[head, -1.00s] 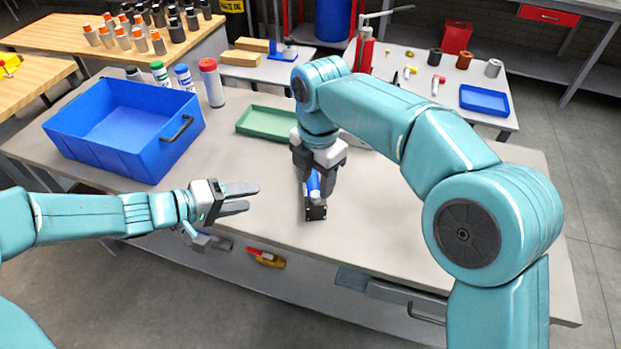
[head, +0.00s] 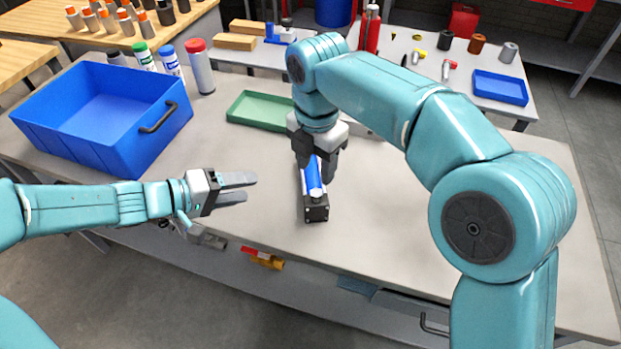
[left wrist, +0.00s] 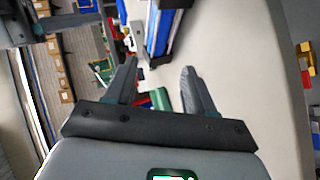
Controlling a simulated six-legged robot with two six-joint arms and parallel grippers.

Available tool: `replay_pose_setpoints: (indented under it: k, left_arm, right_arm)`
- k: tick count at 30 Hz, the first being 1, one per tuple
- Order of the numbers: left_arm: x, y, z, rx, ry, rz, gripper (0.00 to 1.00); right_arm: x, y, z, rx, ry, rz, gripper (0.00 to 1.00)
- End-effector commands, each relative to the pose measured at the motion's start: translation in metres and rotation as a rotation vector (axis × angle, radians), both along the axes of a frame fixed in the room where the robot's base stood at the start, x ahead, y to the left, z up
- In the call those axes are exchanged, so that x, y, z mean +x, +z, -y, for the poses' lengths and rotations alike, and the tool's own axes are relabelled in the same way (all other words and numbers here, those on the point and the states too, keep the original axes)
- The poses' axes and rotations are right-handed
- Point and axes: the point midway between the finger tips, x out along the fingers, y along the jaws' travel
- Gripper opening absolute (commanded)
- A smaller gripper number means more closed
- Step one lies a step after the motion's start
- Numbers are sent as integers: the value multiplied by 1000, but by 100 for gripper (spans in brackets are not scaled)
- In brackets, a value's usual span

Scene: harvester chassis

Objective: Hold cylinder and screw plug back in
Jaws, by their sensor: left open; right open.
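The cylinder, a blue tube with a black square end block (head: 316,212), lies on the workbench (head: 400,215) with the block toward the front edge. My right gripper (head: 316,165) points down over the cylinder's far part, its dark fingers beside the blue tube; it is open. My left gripper (head: 246,189) is open and empty, left of the cylinder and apart from it, fingers pointing right. Its spread fingers also show in the left wrist view (left wrist: 160,85). I cannot make out the plug in either view.
A blue bin (head: 150,157) stands on the bench's left, with several bottles (head: 201,68) behind it. A green tray (head: 240,112) lies behind my right gripper. The bench right of the cylinder is clear. A back table holds a blue tray (head: 500,88) and small parts.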

Motion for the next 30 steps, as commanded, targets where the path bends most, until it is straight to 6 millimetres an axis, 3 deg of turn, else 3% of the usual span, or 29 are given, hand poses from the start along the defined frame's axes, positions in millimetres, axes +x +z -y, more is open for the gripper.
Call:
replay_pose_setpoints:
  k: [8,30]
  left_arm:
    - [4,-4,6,-3,-1,-2,54]
    - [72,-60,111,0,-2,-1,54]
  right_arm:
    - [0,0,-1,1,0,1,50]
    - [4,0,-1,1,-1,1,50]
